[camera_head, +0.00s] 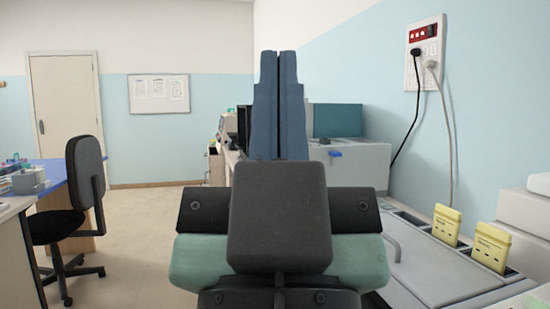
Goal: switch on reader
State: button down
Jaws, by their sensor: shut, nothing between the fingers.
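My gripper (278,56) stands upright in the middle of the picture, its two blue fingers shut together with nothing between them. A grey box-shaped machine (368,166) with a small blue part (335,153) on its front stands behind and to the right of it. I cannot tell whether this machine is the reader. No lit indicator shows on it. My gripper and arm hide part of the view behind them, including the left side of this machine.
A bench (445,262) with a recessed top and two yellow holders (491,246) (446,224) runs along the right. A wall socket panel (425,52) has a red switch and two plugged cables. A black chair (82,190) and blue-topped table (60,170) stand left. Floor (150,235) between is clear.

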notch_tip(320, 180, up, 20)
jog(key=p, duration=1.7)
jog(key=shift+p, duration=0.4)
